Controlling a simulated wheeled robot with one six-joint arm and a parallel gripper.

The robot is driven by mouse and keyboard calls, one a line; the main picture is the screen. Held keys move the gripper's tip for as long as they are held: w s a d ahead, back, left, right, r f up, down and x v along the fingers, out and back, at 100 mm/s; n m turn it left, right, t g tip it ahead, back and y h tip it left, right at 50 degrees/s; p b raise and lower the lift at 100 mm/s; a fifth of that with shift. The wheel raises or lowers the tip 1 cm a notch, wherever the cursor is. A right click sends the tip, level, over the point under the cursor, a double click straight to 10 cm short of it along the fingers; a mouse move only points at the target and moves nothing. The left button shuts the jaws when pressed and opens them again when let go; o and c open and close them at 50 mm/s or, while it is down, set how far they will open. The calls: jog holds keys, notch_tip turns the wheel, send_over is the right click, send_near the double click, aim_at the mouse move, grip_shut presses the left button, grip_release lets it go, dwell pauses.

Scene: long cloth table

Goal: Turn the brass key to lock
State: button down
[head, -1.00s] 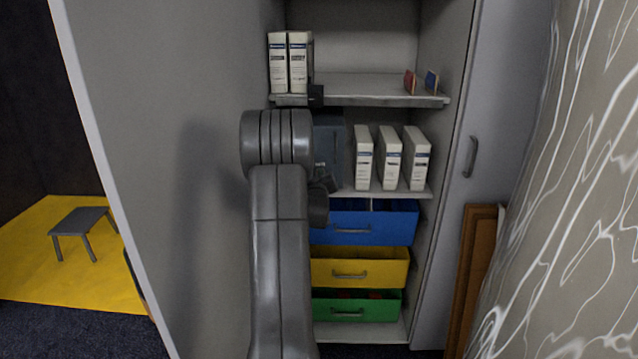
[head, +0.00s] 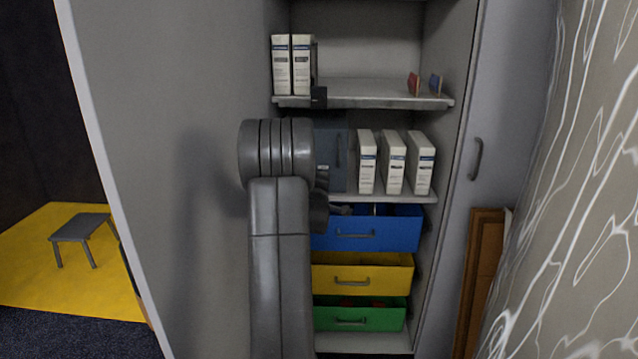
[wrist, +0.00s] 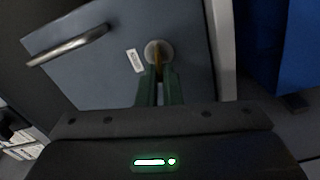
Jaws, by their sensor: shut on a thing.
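A brass key (wrist: 158,63) stands in a round grey lock plate (wrist: 151,49) on a dark blue-grey door (wrist: 95,68) in the wrist view. My gripper (wrist: 159,80) has its green fingers closed on the key, directly in front of the lock. The key's far end is hidden in the lock, and the fingers cover part of its bow. The door looks shut. In the head view the small blue-grey locker (head: 330,160) sits on the middle shelf, partly behind my arm, which hides the key and lock.
White binders (head: 393,163) stand right of the locker. Below are a blue drawer (head: 370,235), a yellow drawer (head: 362,281) and a green drawer (head: 355,319). The upper shelf (head: 370,95) holds more binders (head: 292,65). A tall grey panel (head: 170,130) closes off the left.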

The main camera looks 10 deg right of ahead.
jog(key=shift+f+n, duration=0.15)
jog(key=shift+n, duration=1.05)
jog(key=c, duration=1.6)
grip_release()
jog(key=v, duration=1.3)
jog(key=shift+s+p, duration=0.4)
jog(key=shift+a, duration=0.1)
